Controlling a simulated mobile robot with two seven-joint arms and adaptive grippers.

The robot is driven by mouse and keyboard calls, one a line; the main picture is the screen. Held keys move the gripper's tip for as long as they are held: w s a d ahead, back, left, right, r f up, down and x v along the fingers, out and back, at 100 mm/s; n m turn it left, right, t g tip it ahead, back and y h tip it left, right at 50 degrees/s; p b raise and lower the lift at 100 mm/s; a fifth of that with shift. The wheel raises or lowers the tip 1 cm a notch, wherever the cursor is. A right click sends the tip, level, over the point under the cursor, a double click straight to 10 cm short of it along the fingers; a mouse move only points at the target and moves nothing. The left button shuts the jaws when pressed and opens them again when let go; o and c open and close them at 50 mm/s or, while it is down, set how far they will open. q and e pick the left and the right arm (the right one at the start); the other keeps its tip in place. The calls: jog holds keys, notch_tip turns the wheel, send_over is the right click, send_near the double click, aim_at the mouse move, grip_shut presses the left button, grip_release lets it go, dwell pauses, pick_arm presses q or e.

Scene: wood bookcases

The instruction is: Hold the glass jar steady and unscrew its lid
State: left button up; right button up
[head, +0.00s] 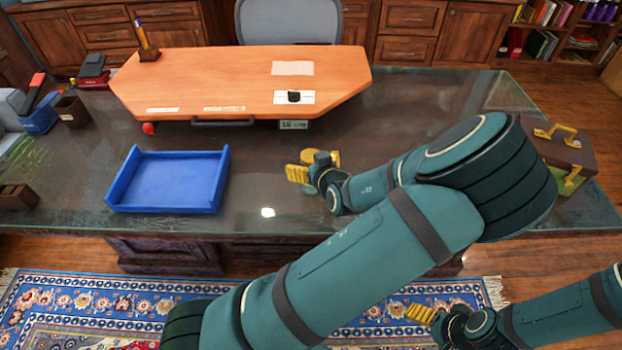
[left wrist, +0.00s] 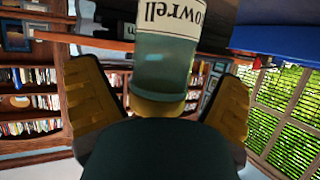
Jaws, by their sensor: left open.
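In the left wrist view, a glass jar (left wrist: 165,62) of greenish clear glass stands upside down in the picture. It bears a white label with dark lettering. A yellowish band, apparently its lid (left wrist: 155,108), is at the end nearest my palm and partly hidden by it. My left gripper (head: 318,167) is open over the desk. Its two yellow fingers are on either side of the jar, with visible gaps. In the head view the jar is mostly hidden by that gripper. My right gripper (head: 420,313) is low at the right, over the rug, away from the jar; its opening is unclear.
A blue tray (head: 218,188) lies left of my left gripper on the dark glass-topped desk (head: 262,165). An orange wooden board (head: 215,80) lies behind. A brown case with yellow fittings (head: 560,150) is at the right. Pen holders stand far left.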

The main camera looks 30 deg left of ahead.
pick_arm(q)
jog(key=shift+w+a+f, duration=0.1)
jog(key=shift+w+a, duration=0.1)
jog(key=shift+a, duration=0.05)
jog(key=c, duration=1.5)
notch_tip(320, 180, up, 10)
jog(key=p, duration=0.4)
jog(key=o, duration=0.7)
jog(key=c, duration=0.7)
